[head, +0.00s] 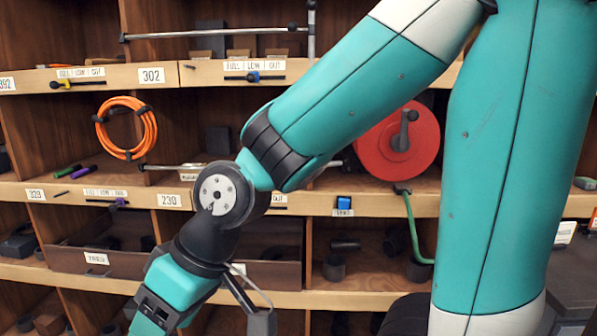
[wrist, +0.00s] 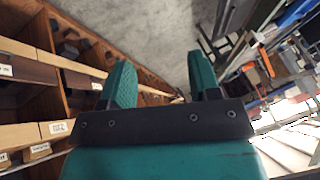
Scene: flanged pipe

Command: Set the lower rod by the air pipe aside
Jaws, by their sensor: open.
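A long silver rod (head: 170,167) with a dark end lies level along the middle shelf, partly hidden behind my arm. A similar silver rod (head: 205,34) lies higher up, by the top shelf. I cannot tell which thing is the air pipe; a green hose (head: 412,228) hangs below the red reel (head: 398,141). My gripper (wrist: 162,82) shows two teal fingers spread apart in the wrist view, with nothing between them. In the head view my wrist is low and left, in front of the lower shelves, below the rod; the fingertips are not clear there. The wrist view shows no rod that I can make out.
Wooden shelves with labelled edges (head: 330,299) fill the background. An orange cable coil (head: 127,128) hangs at the left. A bin (head: 75,262) and dark pipe pieces sit on the lower shelf. In the wrist view, shelving is close on the left and grey floor (wrist: 160,35) lies beyond the fingers.

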